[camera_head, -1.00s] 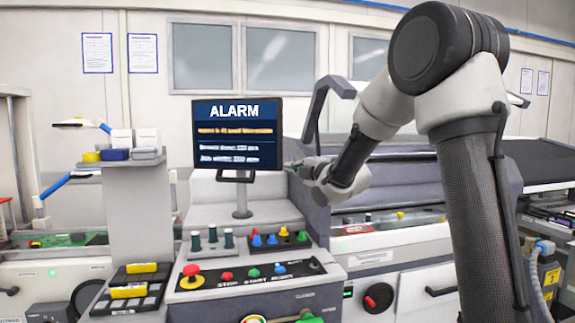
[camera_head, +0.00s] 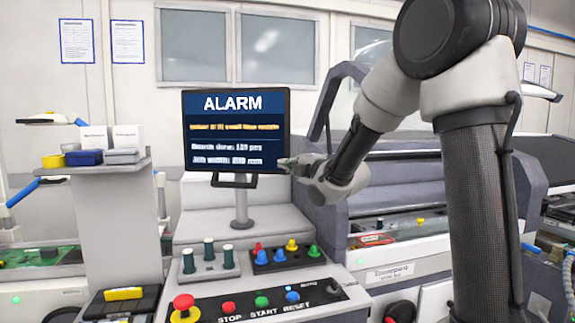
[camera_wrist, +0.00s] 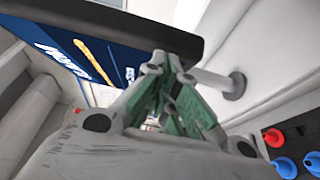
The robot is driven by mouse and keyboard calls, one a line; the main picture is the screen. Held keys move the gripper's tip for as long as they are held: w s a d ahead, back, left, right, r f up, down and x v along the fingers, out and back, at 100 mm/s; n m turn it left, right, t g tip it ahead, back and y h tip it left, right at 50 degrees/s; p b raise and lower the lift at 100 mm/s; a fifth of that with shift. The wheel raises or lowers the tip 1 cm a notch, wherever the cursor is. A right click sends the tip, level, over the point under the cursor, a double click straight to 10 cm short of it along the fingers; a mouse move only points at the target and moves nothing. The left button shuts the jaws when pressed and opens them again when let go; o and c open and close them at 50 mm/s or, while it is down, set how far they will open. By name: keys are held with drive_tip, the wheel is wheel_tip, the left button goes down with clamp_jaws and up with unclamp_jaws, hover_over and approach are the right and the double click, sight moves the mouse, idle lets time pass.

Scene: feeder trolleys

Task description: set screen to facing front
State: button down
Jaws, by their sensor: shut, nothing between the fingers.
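The screen (camera_head: 236,128) is a dark-framed monitor reading "ALARM" on a blue panel, on a grey post (camera_head: 241,207) above the control desk. It faces mostly toward me in the head view. My gripper (camera_head: 285,163) is shut and empty at the screen's lower right edge. In the wrist view, my gripper (camera_wrist: 168,62) has its green-padded fingers together close beside the screen's dark edge (camera_wrist: 110,25). I cannot tell for sure whether the tips touch it. The screen's blue face (camera_wrist: 75,50) shows at the upper left there.
Below the screen are a red emergency button (camera_head: 184,306), labelled push buttons (camera_head: 262,301), green-topped cylinders (camera_head: 208,250) and coloured pegs (camera_head: 291,245). A shelf with small boxes (camera_head: 124,138) stands to the left. A grey machine cover (camera_head: 420,170) lies behind my arm.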

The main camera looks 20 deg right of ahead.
idle(0.3)
drive_tip(key=w+d, duration=0.6)
drive_tip(key=w, duration=0.1)
idle(0.3)
